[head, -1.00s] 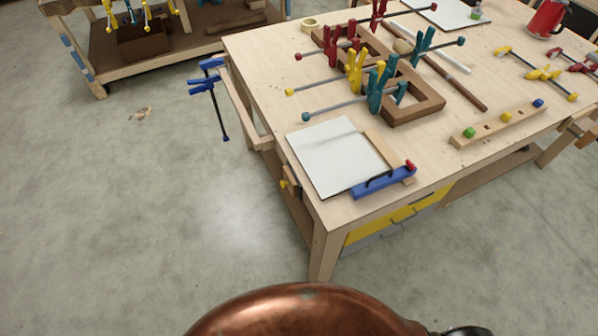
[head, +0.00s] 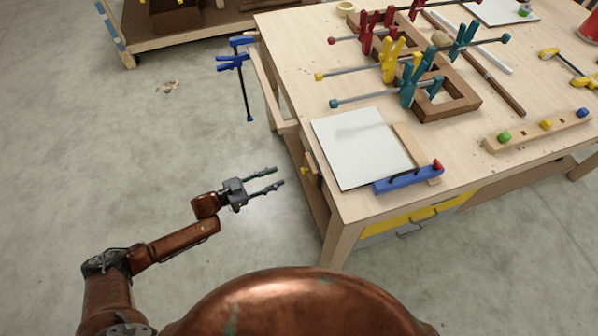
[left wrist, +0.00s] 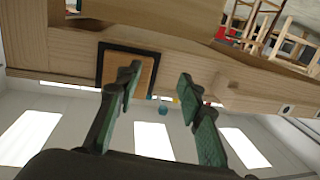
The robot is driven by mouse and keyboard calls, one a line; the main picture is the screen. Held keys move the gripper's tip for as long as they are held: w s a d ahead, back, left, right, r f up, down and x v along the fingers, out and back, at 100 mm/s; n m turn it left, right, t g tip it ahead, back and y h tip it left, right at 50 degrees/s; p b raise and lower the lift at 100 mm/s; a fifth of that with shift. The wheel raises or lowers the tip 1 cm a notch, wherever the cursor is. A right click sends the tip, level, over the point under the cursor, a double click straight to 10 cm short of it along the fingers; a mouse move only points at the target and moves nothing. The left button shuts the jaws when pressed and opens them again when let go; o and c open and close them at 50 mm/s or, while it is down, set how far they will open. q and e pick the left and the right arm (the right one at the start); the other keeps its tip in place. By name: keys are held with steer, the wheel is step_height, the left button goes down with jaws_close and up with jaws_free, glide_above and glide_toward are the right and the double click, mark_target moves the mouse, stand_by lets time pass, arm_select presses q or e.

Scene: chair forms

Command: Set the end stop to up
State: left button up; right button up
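In the left wrist view, the open fingers (left wrist: 160,75) stand in front of a wooden surface with a dark-framed square panel (left wrist: 128,72). My right gripper is out of view.
A white board (head: 358,148) and a blue-handled tool (head: 408,180) lie near the bench's front corner. Blue clamps (head: 238,70) hang at its left side. Clamps and a wooden frame (head: 450,105) fill the middle. The floor left of the bench is mostly clear.

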arm_select(q)
steer(key=m+g+h, duration=0.1)
steer(key=g+h, duration=0.1)
glide_toward(307, 170)
steer(key=x, duration=0.7)
steer(key=shift+w+f, duration=0.1)
steer(key=shift+c, duration=0.2)
jaws_close()
